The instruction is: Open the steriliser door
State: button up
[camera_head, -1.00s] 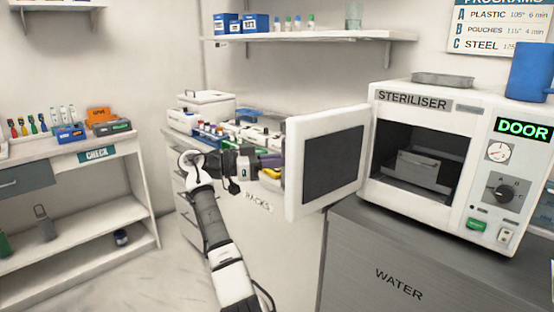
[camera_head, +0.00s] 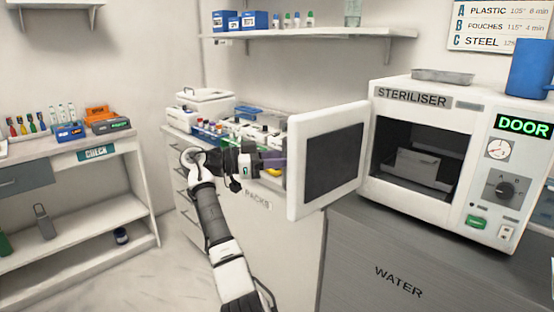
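The white steriliser (camera_head: 414,99) stands on a grey cabinet at the right. Its door (camera_head: 331,158), white with a dark window, is swung wide open to the left. The chamber is exposed, and a grey metal box (camera_head: 416,167) sits inside. The display (camera_head: 523,127) reads "DOOR" in green. My gripper (camera_head: 277,162) is left of the door, at about mid-door height, pointing at its outer side. Its fingertips are small and partly hidden at the door's edge. I cannot tell whether they touch the door or are open.
A drawer unit (camera_head: 257,213) with racks and small bottles on top stands behind my arm. A grey cabinet (camera_head: 399,262) marked "WATER" is below the door. A metal tray (camera_head: 443,76) and blue container (camera_head: 530,68) are on top of the steriliser. A side bench (camera_head: 75,157) is at left.

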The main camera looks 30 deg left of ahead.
jog(key=b+v, duration=0.2)
jog(key=v, duration=1.1)
jog(key=shift+s+a, duration=0.2)
jog(key=shift+a, duration=0.1)
